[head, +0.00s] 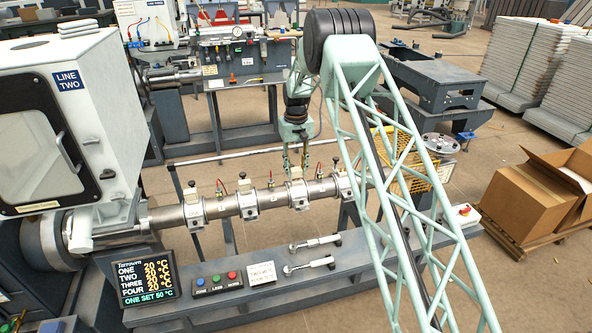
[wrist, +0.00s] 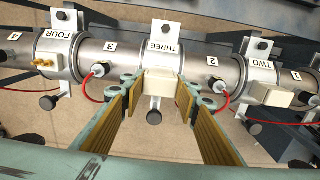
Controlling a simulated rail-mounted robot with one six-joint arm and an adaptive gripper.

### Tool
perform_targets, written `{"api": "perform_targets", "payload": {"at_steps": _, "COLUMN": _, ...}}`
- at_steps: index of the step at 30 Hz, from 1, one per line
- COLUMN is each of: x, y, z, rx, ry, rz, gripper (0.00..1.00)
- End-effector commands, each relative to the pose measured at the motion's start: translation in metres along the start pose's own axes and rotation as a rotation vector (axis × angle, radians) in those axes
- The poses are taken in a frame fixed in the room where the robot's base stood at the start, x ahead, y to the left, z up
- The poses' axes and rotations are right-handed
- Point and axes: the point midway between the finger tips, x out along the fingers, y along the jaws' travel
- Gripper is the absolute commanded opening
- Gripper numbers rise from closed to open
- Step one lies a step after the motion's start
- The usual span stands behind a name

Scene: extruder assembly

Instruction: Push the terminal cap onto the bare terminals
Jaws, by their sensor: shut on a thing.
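The steel barrel (head: 270,198) carries clamp bands. In the wrist view, band THREE (wrist: 165,45) is in the middle. My gripper (wrist: 158,92) is shut on a pale terminal cap (wrist: 158,84), one finger on each side. The cap lies against or just over band THREE; I cannot tell if it is fully seated, and any terminals under it are hidden. Band FOUR (wrist: 60,45), at left, shows bare brass terminals (wrist: 44,65). Band TWO (wrist: 262,72), at right, has a similar pale cap (wrist: 271,95). In the head view my gripper (head: 294,172) is above the third band from the left.
Red-wired sensors (wrist: 98,71) stand between the bands, close to my fingers. Two torque-wrench-like tools (head: 310,265), a button box (head: 217,283) and a temperature display (head: 146,276) are on the front ledge. The white LINE TWO cabinet (head: 100,100) stands at left.

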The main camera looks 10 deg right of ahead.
Motion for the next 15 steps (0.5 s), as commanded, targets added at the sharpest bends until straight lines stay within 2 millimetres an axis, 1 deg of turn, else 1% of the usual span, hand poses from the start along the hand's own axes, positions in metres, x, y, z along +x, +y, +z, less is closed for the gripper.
{"api": "perform_targets", "payload": {"at_steps": 15, "x": 0.0066, "y": 0.0000, "z": 0.0000, "rx": 0.000, "ry": 0.000, "rz": 0.000, "gripper": 0.18}}
